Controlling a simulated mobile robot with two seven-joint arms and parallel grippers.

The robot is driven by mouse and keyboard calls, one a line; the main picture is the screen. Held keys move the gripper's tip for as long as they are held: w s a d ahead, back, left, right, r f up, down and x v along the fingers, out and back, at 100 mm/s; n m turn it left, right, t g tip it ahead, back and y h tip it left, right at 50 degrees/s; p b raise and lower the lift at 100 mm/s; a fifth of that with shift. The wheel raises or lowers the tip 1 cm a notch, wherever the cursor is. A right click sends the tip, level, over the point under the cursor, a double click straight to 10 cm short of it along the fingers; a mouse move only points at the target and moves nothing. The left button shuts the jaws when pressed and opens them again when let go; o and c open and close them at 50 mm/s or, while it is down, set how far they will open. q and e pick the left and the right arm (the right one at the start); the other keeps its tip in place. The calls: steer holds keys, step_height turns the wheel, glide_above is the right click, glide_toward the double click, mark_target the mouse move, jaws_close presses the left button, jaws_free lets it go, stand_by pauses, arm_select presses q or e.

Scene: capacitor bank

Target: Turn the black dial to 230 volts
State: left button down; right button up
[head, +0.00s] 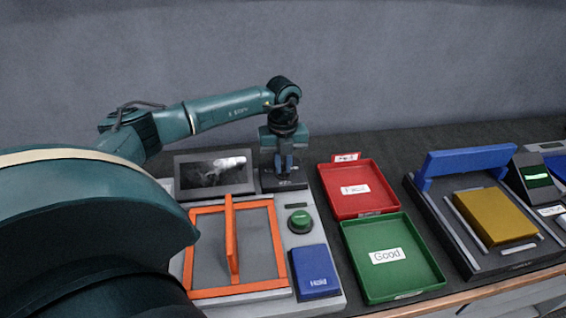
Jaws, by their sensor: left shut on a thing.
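My left gripper (285,168) points straight down at the back of the grey test station. Its fingers are shut on the black dial, which is mostly hidden between and below them, so I cannot read its setting. The dial sits on a small dark panel (284,185) to the right of the display screen (214,173). The panel's markings are too small to read. My right gripper is not in view.
An orange frame with an upright orange bar (232,238), a green button (300,221) and a blue "Hold" pad (315,271) lie in front. A red tray (334,209) and green "Good" tray (356,271) stand right. Farther right is a blue-handled fixture (470,161) with a yellow block (495,217).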

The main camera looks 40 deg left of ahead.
mark_target(283, 167)
arm_select(q)
steer(key=shift+r, duration=0.1)
steer(key=c, duration=1.5)
jaws_free()
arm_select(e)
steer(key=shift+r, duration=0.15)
arm_select(q)
steer(key=shift+o, duration=0.2)
step_height(283, 167, up, 13)
steer(key=shift+b, duration=0.35)
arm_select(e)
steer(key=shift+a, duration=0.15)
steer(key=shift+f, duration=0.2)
arm_select(q)
steer(key=shift+s, duration=0.1)
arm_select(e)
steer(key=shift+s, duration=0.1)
